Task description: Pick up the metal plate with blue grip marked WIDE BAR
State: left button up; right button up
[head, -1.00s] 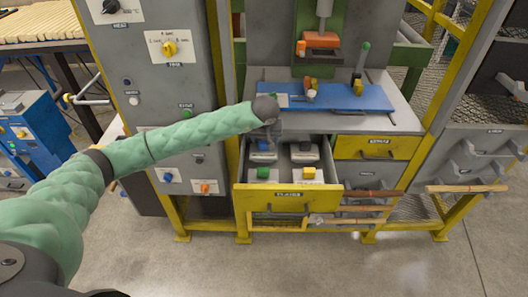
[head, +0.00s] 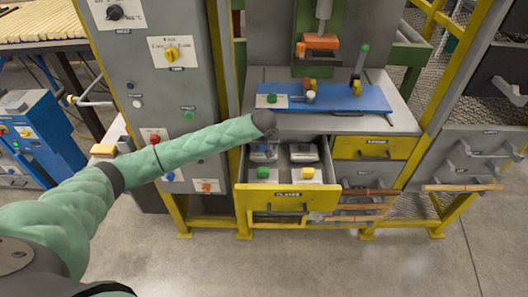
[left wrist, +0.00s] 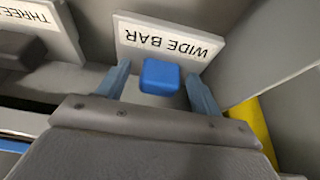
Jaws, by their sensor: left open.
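The metal plate marked WIDE BAR (left wrist: 135,40) stands in the open drawer, its label upside down in the left wrist view. Its blue grip (left wrist: 160,77) is between the two fingers of my open left gripper (left wrist: 161,88). I see a gap on each side of the grip, so the fingers are not closed on it. In the head view my left gripper (head: 265,136) reaches down into the back left of the yellow-fronted drawer (head: 262,203) and partly hides the plate. My right gripper is not in view.
Other plates in the drawer have a green grip (head: 263,172), a yellow grip (head: 308,173) and a dark grip (head: 305,148). A plate marked THREE (left wrist: 25,15) is beside the blue-grip one. A blue board (head: 345,97) lies on the bench above the drawer.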

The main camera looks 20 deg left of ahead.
pick_arm(q)
jog(key=c, duration=1.4)
grip_shut()
jog(key=shift+r, duration=0.15)
